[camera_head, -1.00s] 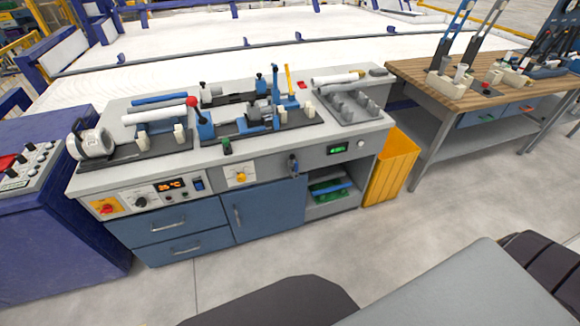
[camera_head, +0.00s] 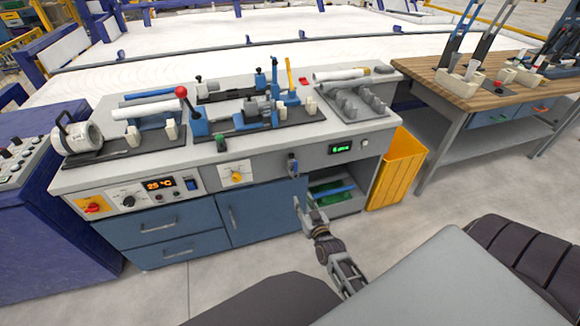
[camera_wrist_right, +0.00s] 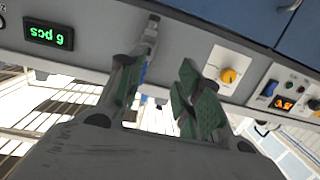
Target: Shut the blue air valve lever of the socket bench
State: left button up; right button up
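The blue air valve lever (camera_head: 292,165) hangs on the grey front panel of the socket bench (camera_head: 262,168), left of the green display. It points roughly downward. My right gripper (camera_head: 304,205) is below the lever, in front of the lower cabinet, apart from it. In the right wrist view its fingers (camera_wrist_right: 162,78) are spread with nothing between the pads. A bit of blue from the valve (camera_wrist_right: 143,72) shows beside the left finger in that picture, which hides part of it. My left gripper is not in view.
The green display (camera_head: 342,149) is right of the lever and a yellow knob (camera_head: 237,177) is left of it. Below are a blue cabinet door (camera_head: 262,212) and an open shelf with a green bin (camera_head: 325,192). A yellow bin (camera_head: 396,170) stands at the bench's right end.

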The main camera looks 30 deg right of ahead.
aim_at(296, 165)
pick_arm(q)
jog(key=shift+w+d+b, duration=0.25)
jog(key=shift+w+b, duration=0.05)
pick_arm(e)
notch_tip(296, 165, up, 6)
jog(key=w+d+t+h, duration=0.1)
jog(key=d, duration=0.1)
jog(key=shift+w+m, duration=0.15)
jog(key=shift+m, duration=0.15)
jog(key=shift+w+f, duration=0.1)
jog(key=shift+w, duration=0.1)
